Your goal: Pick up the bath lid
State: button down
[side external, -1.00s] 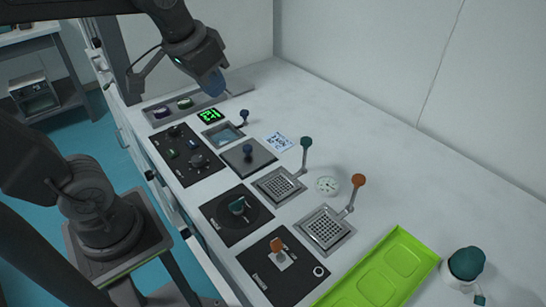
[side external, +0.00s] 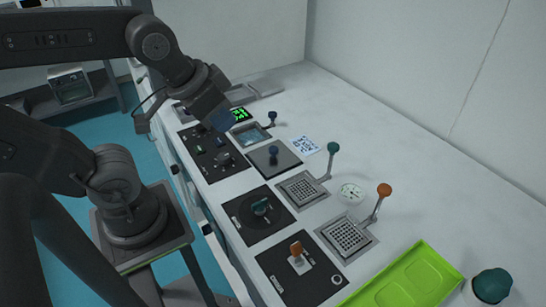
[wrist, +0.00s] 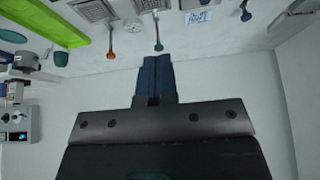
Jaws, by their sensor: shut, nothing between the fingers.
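The bath lid appears to be the flat grey square plate (side external: 290,163) with a blue knob (side external: 273,152) standing on it. It lies on the bench beside a small open bath of blue liquid (side external: 250,134). My gripper (side external: 222,118) is above the bench, up and left of the lid, over the black control panel's back end. Its blue fingers are together and empty, also in the wrist view (wrist: 154,78). The lid's plate is not in the wrist view.
Two mesh baskets with upright green-knobbed (side external: 333,147) and orange-knobbed (side external: 384,190) handles stand right of the lid. A black control panel (side external: 222,175) lies at its left. A lime tray (side external: 425,270) is at front right.

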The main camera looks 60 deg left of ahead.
jog(key=c, duration=1.8)
grip_release()
jog(key=o, duration=1)
jog(key=m+g+y, duration=0.4)
jog(key=m, duration=1.7)
send_over(274, 149)
jog(key=s+d, duration=0.1)
jog(key=d, duration=0.4)
notch_tip(274, 149, down, 10)
jog(key=r, duration=0.1)
jog(key=shift+g, duration=0.3)
jog(key=x, duration=1.3)
jog(key=shift+a+f, duration=0.25)
jog(key=shift+f, duration=0.1)
